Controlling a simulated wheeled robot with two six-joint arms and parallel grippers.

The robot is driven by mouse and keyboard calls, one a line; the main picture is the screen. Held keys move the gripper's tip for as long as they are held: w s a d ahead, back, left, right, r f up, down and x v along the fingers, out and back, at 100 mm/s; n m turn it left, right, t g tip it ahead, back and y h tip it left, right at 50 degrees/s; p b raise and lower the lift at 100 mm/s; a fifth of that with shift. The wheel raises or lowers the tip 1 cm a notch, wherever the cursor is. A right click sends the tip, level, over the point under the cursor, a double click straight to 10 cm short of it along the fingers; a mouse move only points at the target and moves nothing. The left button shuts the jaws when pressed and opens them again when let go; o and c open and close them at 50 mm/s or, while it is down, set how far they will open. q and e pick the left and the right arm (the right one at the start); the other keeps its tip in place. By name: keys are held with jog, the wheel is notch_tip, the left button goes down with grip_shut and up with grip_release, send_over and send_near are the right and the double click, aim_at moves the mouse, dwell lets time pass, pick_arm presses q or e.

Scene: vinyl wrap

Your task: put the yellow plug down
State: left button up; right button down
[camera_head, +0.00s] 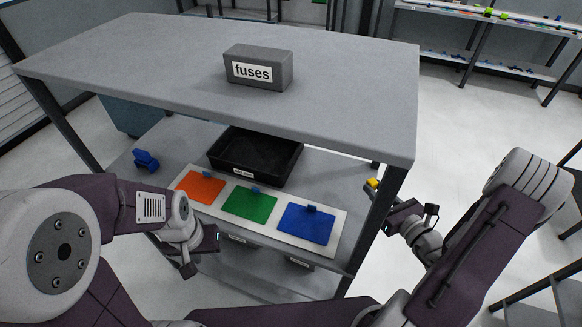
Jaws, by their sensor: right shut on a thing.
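The yellow plug (374,183) is a small block at the tip of my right gripper (376,189), which is shut on it. It is held beside the right front leg of the table, to the right of the lower shelf. My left gripper (203,247) is in front of the lower shelf, below the orange square; its fingers are too small and turned to tell their opening.
The lower shelf carries a white board with orange (201,188), green (249,204) and blue (306,223) squares, a black tray (256,156) and a blue block (146,160). The grey fuses box (258,68) stands on the tabletop (340,90) above. The table leg (379,222) is close to my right gripper.

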jog(key=w+f, duration=0.2)
jog(key=w, duration=0.2)
jog(key=w+a+f, duration=0.1)
jog(key=w+f, duration=0.1)
jog(key=w, duration=0.2)
jog(key=w+a+f+p, duration=0.1)
jog(key=w+f, duration=0.2)
jog(key=w, duration=0.1)
jog(key=shift+w+a+f, duration=0.15)
jog(key=shift+w+f, duration=0.05)
jog(key=shift+w, duration=0.15)
pick_arm(q)
jog(key=shift+w+a+r+p, duration=0.2)
jog(key=shift+w+r+p, duration=0.1)
jog(key=shift+w+r, duration=0.25)
pick_arm(e)
jog(key=shift+f, duration=1.95)
jog(key=shift+f, duration=0.1)
jog(key=c, duration=1.2)
grip_release()
jog(key=shift+c, duration=0.2)
